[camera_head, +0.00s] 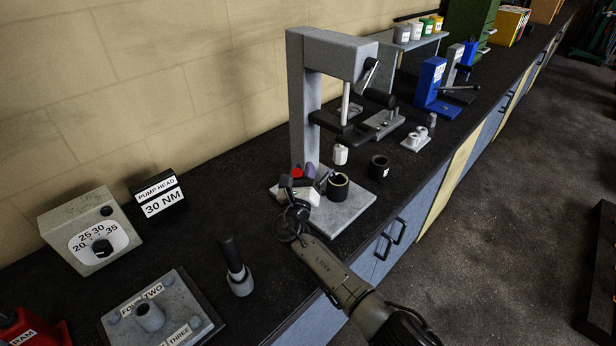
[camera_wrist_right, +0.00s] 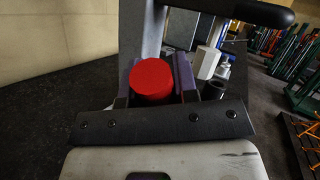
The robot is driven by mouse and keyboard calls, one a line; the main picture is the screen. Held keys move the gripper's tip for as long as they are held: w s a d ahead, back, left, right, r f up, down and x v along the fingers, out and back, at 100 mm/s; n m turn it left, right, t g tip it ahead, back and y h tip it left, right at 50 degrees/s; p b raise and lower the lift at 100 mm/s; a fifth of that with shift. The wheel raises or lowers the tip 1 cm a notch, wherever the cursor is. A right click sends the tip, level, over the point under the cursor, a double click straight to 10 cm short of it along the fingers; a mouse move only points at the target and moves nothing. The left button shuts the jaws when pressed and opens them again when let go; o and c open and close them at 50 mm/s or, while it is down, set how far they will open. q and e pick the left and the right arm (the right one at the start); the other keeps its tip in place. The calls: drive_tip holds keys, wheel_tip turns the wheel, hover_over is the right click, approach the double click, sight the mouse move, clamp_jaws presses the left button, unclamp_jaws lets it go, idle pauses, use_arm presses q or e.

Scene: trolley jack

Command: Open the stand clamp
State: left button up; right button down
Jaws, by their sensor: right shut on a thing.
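The grey press stand (camera_head: 304,110) rises from a flat grey base plate (camera_head: 345,215) on the dark bench. A red round knob (camera_head: 297,172) shows low at the front of its column. My right gripper (camera_head: 303,172) reaches in from the lower right above the base plate and is shut on the red knob. In the right wrist view the red knob (camera_wrist_right: 153,82) sits between the two purple-grey fingers (camera_wrist_right: 153,92). Whatever the knob is fixed to is hidden behind the gripper. I cannot tell the clamp's own state. My left gripper is out of view.
A dark hollow cup (camera_head: 338,187) stands on the base plate beside my gripper. A white hexagonal part (camera_head: 340,154) and a black ring (camera_head: 379,167) are close behind. The stand's lever (camera_head: 378,97) overhangs at right. A torque box (camera_head: 90,232) and numbered plate (camera_head: 163,312) lie at left.

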drive_tip(key=shift+s+a+f+n+t+y+b, duration=0.35)
drive_tip(key=shift+f+n+t+b, duration=0.35)
drive_tip(key=shift+b, duration=0.55)
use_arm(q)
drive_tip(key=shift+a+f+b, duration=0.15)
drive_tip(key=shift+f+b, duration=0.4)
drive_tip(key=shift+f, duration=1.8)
use_arm(e)
drive_tip(key=shift+s+a+r+n+t+y, duration=0.1)
drive_tip(key=shift+s+a+n+t+y, duration=0.15)
drive_tip(key=shift+n+t, duration=0.15)
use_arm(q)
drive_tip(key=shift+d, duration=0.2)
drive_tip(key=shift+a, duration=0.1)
use_arm(e)
drive_tip(key=c, duration=0.9)
unclamp_jaws()
